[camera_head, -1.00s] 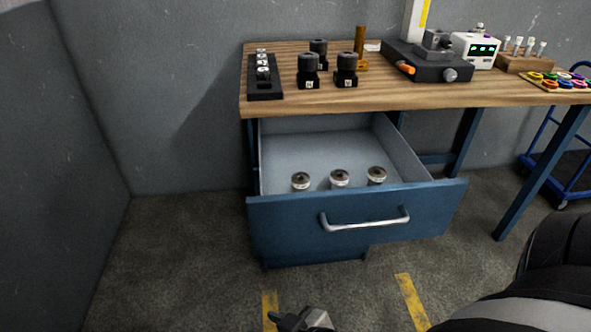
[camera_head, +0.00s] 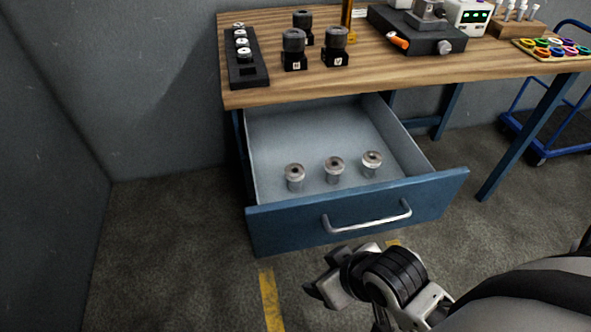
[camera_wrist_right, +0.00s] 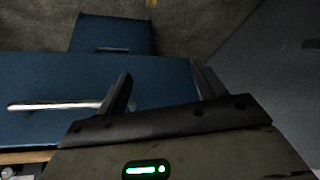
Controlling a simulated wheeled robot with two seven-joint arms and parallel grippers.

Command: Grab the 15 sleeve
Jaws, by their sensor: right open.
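Three metal sleeves stand upright in the open drawer (camera_head: 312,130): a left one (camera_head: 295,178), a middle one (camera_head: 334,170) and a right one (camera_head: 371,164). Any size marks on them are too small to read, so I cannot tell which is the 15 sleeve. My right gripper (camera_head: 322,284) is in front of the drawer front, below its handle, apart from the sleeves. In the right wrist view its two fingers (camera_wrist_right: 163,88) are spread with nothing between them. No sleeve is clearly visible in that view. My left gripper is not in view.
The drawer's front panel (camera_head: 290,226) and bar handle (camera_head: 368,217) stand between my right gripper and the sleeves. The wooden bench top (camera_head: 370,76) overhangs the drawer's back. It holds a black rack (camera_head: 246,72), several black holders and a fixture (camera_head: 417,35).

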